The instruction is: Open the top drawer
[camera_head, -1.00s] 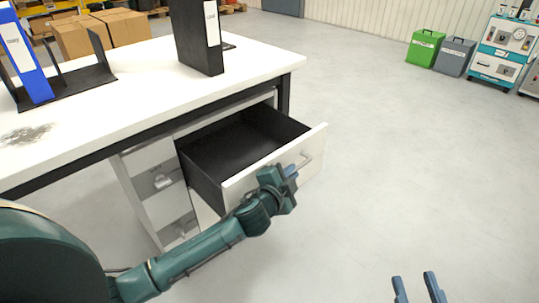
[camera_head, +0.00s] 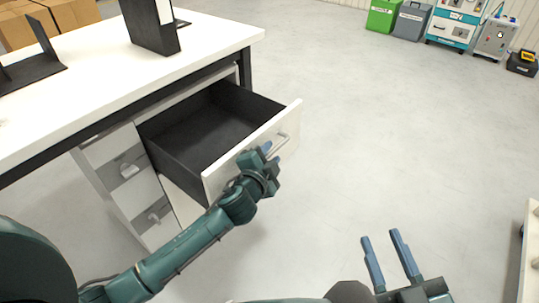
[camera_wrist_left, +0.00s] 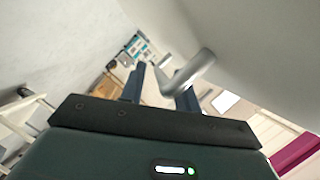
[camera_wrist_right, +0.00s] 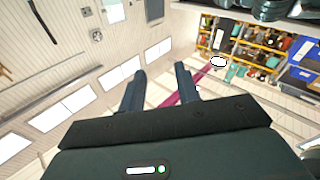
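The top drawer (camera_head: 205,130) of the white desk cabinet is pulled well out, with a black, empty interior. Its white front panel (camera_head: 222,172) carries a silver bar handle (camera_head: 284,138). My left gripper (camera_head: 268,152) is at this handle, outside the front panel. In the left wrist view its fingers (camera_wrist_left: 160,88) stand apart. The handle (camera_wrist_left: 190,72) passes in front of the right-hand finger there, and part of the grip is hidden. My right gripper (camera_head: 386,250) is open and empty over the floor, away from the drawer; its parted fingers also show in the right wrist view (camera_wrist_right: 160,88).
Lower drawers (camera_head: 125,165) with handles are shut under the desktop (camera_head: 200,60). A black binder (camera_head: 150,25) stands on the desk. The floor right of the drawer is clear. Green and grey bins (camera_head: 384,14) are far back; a pale furniture edge (camera_head: 530,250) is at right.

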